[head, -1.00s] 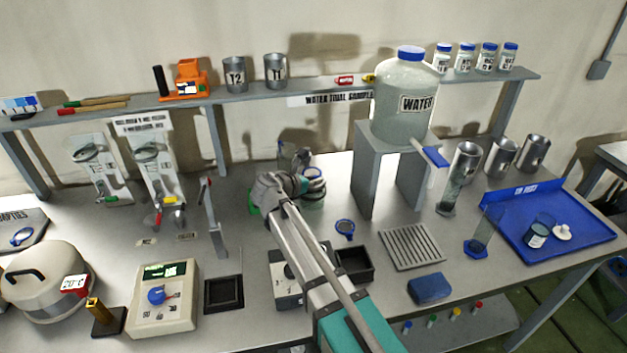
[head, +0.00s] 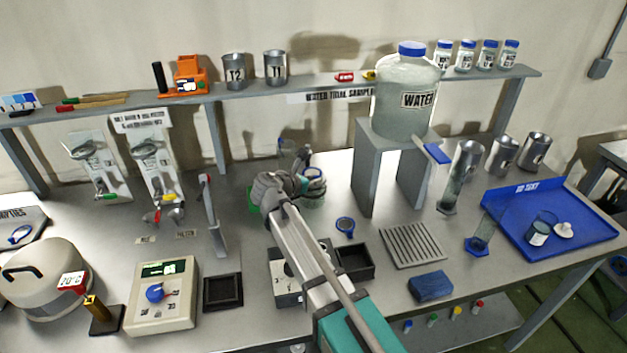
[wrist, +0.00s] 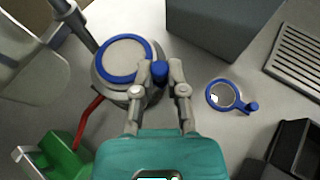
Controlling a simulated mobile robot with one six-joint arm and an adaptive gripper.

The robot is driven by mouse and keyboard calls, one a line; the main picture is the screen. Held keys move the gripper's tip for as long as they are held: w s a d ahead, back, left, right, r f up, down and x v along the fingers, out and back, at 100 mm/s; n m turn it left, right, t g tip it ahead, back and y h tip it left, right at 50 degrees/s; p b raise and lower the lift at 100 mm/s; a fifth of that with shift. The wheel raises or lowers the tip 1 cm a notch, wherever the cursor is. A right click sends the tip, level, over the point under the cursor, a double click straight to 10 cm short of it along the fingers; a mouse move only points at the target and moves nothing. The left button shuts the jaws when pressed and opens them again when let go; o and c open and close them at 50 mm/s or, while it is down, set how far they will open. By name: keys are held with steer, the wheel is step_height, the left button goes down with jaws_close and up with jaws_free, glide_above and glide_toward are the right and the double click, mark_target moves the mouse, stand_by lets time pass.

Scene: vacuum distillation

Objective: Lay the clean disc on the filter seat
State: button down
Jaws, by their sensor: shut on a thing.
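In the wrist view my gripper (wrist: 160,76) is shut on the blue knob of a pale disc with a blue rim (wrist: 124,57). The disc lies flat over the round grey top of the filter seat (wrist: 101,84), covering most of it. I cannot tell whether it rests on the seat or hovers just above. In the head view my gripper (head: 299,183) partly hides the disc (head: 314,173). A second blue-rimmed disc with a knob (wrist: 222,95) lies on the bench to the right; it also shows in the head view (head: 345,225).
A grey stand (head: 364,185) carrying the water jug (head: 402,95) rises right of the filter. A green block (wrist: 58,157) with a red tube is close on the left in the wrist view. A black tray (head: 355,263) and a slotted rack (head: 412,246) lie to the right.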

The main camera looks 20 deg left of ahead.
steer(key=shift+f, duration=0.1)
steer(key=c, duration=0.6)
jaws_free()
steer(key=shift+r, duration=0.2)
step_height(320, 180, up, 8)
steer(key=p, duration=0.8)
steer(key=shift+r, duration=0.15)
steer(key=s+d+r+p, duration=0.1)
steer(key=s+r+p, duration=0.1)
steer(key=s, duration=0.4)
steer(key=s+r+p, duration=0.2)
steer(key=s+p, duration=0.1)
steer(key=s, duration=0.3)
steer(key=shift+s+d+r, duration=0.2)
steer(key=shift+s+d, duration=0.1)
steer(key=shift+d, duration=0.05)
